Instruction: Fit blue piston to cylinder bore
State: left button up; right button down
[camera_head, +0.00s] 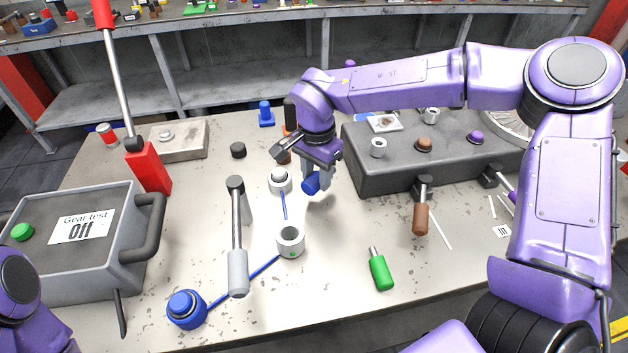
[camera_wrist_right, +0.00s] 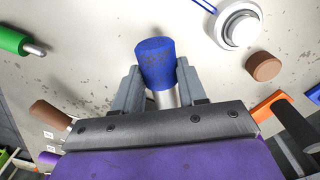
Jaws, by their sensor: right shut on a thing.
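The blue piston (camera_head: 311,184), a blue cylinder with a silver stem, is held in my right gripper (camera_head: 318,180) above the table. In the right wrist view the blue piston (camera_wrist_right: 155,60) sits between the two grey fingers of my right gripper (camera_wrist_right: 158,88), its blue end pointing away from the palm. An open-topped pale grey cylinder (camera_head: 290,243) with a dark bore and a green dot stands on the table, nearer the front than the piston and apart from it. My left gripper is out of view; only part of my left arm shows at the lower left.
A white round fitting (camera_head: 280,181) stands near the gripper; blue lines join it, the cylinder and a blue round part (camera_head: 186,309). A grey lever (camera_head: 237,250) stands left. A green piston (camera_head: 381,271) lies right. A dark grey block (camera_head: 375,177) stands behind.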

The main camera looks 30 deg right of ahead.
aim_at(314, 173)
jog(key=f, duration=0.2)
jog(key=w+f, duration=0.1)
jog(key=f, duration=0.1)
jog(key=shift+w+a+f, duration=0.15)
jog(key=shift+f, duration=0.1)
jog(key=c, duration=0.6)
grip_release()
jog(key=shift+f, duration=0.15)
notch_tip(314, 173, up, 12)
jog(key=shift+r, duration=0.25)
jog(key=shift+f, duration=0.1)
